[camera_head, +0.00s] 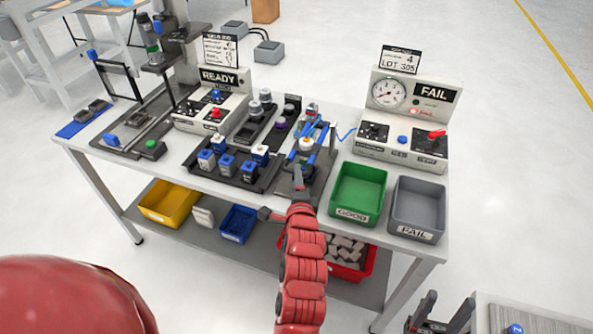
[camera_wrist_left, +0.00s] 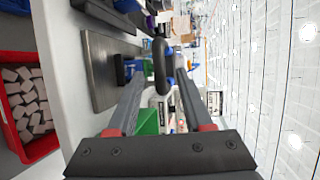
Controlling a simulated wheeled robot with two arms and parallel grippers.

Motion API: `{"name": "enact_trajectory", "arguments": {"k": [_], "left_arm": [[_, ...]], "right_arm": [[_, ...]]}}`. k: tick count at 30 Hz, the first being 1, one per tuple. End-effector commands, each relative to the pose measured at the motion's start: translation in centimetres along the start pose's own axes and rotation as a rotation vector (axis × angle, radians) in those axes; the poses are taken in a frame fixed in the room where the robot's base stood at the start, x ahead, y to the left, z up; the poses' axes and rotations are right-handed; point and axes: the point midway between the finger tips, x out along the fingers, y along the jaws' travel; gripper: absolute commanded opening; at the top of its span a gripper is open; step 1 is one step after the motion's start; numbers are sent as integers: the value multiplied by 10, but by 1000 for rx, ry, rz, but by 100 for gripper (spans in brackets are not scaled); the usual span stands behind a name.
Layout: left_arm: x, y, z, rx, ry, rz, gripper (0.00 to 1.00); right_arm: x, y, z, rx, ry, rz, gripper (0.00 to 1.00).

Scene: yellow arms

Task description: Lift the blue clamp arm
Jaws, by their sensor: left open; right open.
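The blue clamp arm (camera_head: 307,134) stands raised on its dark fixture at the front middle of the bench, with a white round part (camera_head: 306,144) by it. My left gripper (camera_head: 301,186) is at the near side of this fixture, low over the bench edge. In the left wrist view its two fingers (camera_wrist_left: 156,76) are apart and empty. A dark rounded bar (camera_wrist_left: 161,62), perhaps the clamp's handle, shows between or just beyond the tips; I cannot tell the depth. A blue part (camera_wrist_left: 124,68) shows beside it. My right gripper (camera_head: 441,316) is open at the bottom right, away from the bench.
A green bin (camera_head: 358,193) and a grey bin (camera_head: 418,207) stand right of the fixture. A tray (camera_head: 262,180) with blue-and-white parts lies left of it. A gauge tester (camera_head: 412,105) stands behind. Bins, including a red one (camera_head: 366,270), sit on the lower shelf.

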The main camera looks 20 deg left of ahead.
Motion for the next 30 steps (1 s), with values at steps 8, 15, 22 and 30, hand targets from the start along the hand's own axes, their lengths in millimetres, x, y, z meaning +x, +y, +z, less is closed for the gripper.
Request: {"name": "enact_trajectory", "arguments": {"k": [8,15,22,30], "left_arm": [[33,0,0,-1,0,1,51],[39,0,0,0,1,-2,51],[38,0,0,0,2,-1,35],[38,0,0,0,2,-1,0]], "right_arm": [[7,0,-1,0,0,0,57],[7,0,-1,0,0,0,57],[7,0,-1,0,0,0,57],[7,0,-1,0,0,0,57]]}}
